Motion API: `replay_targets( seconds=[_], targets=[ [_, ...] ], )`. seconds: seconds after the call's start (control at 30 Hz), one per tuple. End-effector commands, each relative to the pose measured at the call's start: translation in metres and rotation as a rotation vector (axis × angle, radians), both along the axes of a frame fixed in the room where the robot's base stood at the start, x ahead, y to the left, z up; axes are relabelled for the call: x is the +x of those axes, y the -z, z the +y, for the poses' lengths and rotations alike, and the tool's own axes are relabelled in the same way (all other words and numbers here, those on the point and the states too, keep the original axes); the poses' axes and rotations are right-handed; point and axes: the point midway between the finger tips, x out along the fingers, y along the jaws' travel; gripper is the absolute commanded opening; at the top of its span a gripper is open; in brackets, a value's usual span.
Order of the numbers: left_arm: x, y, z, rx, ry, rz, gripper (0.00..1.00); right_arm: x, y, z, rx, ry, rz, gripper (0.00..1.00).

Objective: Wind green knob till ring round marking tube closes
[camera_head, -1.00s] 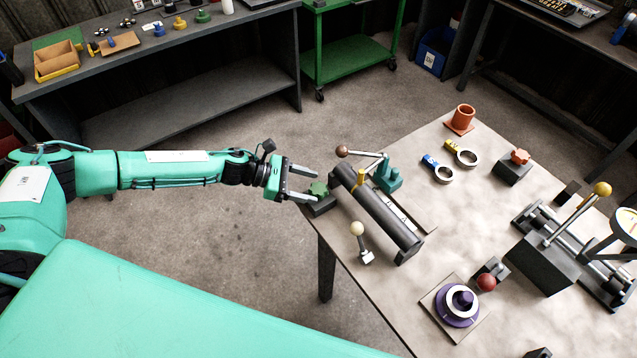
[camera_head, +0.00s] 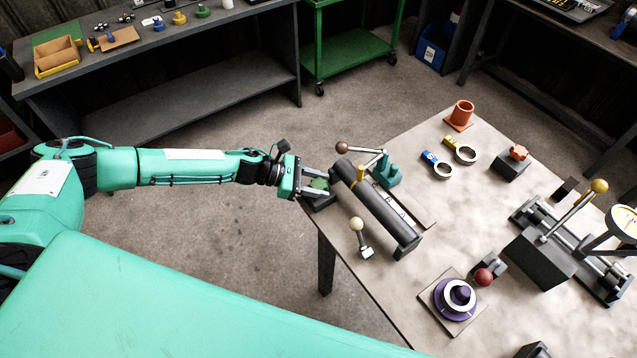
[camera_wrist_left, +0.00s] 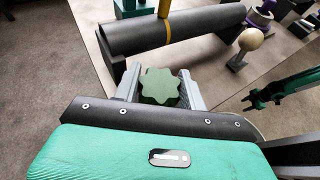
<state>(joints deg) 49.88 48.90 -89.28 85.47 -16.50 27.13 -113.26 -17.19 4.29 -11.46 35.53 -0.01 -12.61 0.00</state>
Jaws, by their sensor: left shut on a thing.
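The green knob (camera_head: 319,184) sits on a dark block at the left corner of the table. In the left wrist view the knob (camera_wrist_left: 159,86) shows its lobed top between the two fingers. My left gripper (camera_head: 318,185) is shut on the knob, one finger on each side. The dark grey marking tube (camera_head: 378,205) lies just right of the knob, on supports. A yellow ring (camera_head: 361,176) goes round the tube near its knob end; it also shows in the left wrist view (camera_wrist_left: 164,22). Whether the ring is closed cannot be told.
A teal clamp (camera_head: 387,173) with a ball-ended lever stands behind the tube. A cream ball lever (camera_head: 357,224) stands in front. A purple dial (camera_head: 456,297) and a red ball (camera_head: 483,277) are nearer the front. The table's middle is clear.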

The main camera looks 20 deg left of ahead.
Motion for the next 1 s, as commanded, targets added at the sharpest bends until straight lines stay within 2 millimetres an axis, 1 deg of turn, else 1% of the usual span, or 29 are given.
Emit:
replay_targets(
  seconds=[0.17,0.37,0.67,1.0],
  targets=[
    [0.0,-0.001,0.0,-0.002,-0.026,0.0,0.19,0.0,0.0,-0.001,-0.001,0.0,0.0,0.5],
    [-0.001,0.0,0.0,-0.003,-0.118,0.0,0.19,0.0,0.001,-0.003,-0.003,-0.001,0.0,0.5],
    [-0.002,-0.002,-0.001,-0.004,-0.374,0.002,0.19,0.0,-0.005,-0.007,-0.007,-0.001,0.0,0.5],
    [-0.001,-0.006,-0.002,-0.005,-0.696,0.002,0.19,0.0,-0.029,-0.007,-0.007,-0.001,0.0,0.5]
  ],
)
